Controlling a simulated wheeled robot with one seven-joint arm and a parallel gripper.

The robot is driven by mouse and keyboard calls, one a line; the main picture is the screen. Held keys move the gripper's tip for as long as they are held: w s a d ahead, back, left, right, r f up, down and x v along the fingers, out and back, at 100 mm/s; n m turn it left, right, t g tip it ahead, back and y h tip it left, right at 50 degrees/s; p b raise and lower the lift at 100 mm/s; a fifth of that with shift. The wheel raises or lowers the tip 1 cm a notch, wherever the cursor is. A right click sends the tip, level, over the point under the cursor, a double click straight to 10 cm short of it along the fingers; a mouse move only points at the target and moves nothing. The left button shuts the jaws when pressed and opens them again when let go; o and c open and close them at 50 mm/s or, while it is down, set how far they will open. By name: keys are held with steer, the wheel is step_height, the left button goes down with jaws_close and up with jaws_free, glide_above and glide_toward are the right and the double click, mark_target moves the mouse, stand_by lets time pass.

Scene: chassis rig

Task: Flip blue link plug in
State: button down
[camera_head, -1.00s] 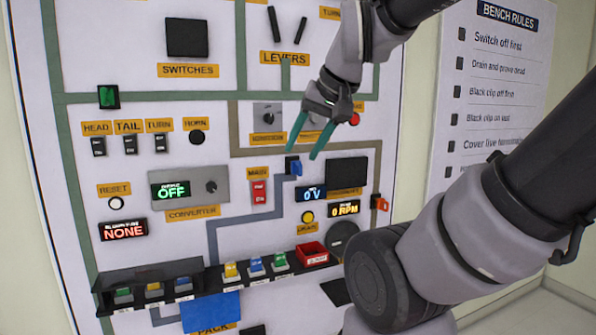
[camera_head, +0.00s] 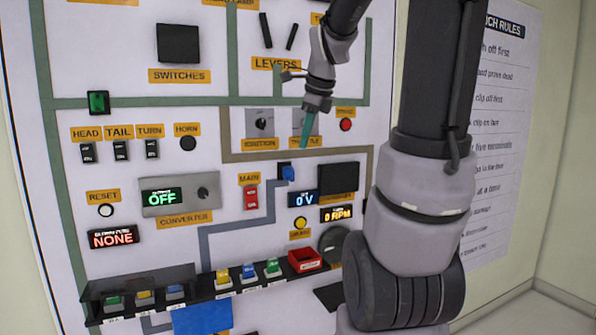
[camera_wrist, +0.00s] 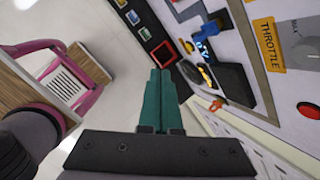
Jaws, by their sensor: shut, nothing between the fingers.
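The blue link plug (camera_head: 288,173) sits at a small dark socket on the panel, where a grey-blue line meets it, right of the MAIN label. It also shows in the wrist view as a blue piece (camera_wrist: 210,29) at the upper right. Whether it is fully seated cannot be told. My gripper (camera_head: 306,138) has its teal fingers together and empty. In the head view it appears above and slightly right of the plug, apart from it. In the wrist view the closed fingertips (camera_wrist: 160,73) point away from the camera, left of and below the plug.
The red MAIN switch (camera_head: 251,197) is left of the plug, the 0 V display (camera_head: 303,199) lower right. The THROTTLE label (camera_wrist: 268,43) and a red button (camera_wrist: 310,112) are close in the wrist view. A shelf (camera_head: 140,280) holds several coloured plugs. A pink-framed chair (camera_wrist: 62,75) stands beyond.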

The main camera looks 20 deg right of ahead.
steer(key=w+d+f+m, duration=0.1)
steer(key=w+d+m, duration=0.3)
steer(key=m, duration=0.3)
steer(key=shift+w+d+f+m+g, duration=0.2)
steer(key=shift+d+f+m+g, duration=0.1)
steer(key=shift+d+m, duration=0.1)
steer(key=w+a+f, duration=0.1)
steer(key=w+f, duration=0.6)
steer(key=f, duration=0.2)
steer(key=shift+w+a+f, duration=0.2)
steer(key=shift+a, duration=0.1)
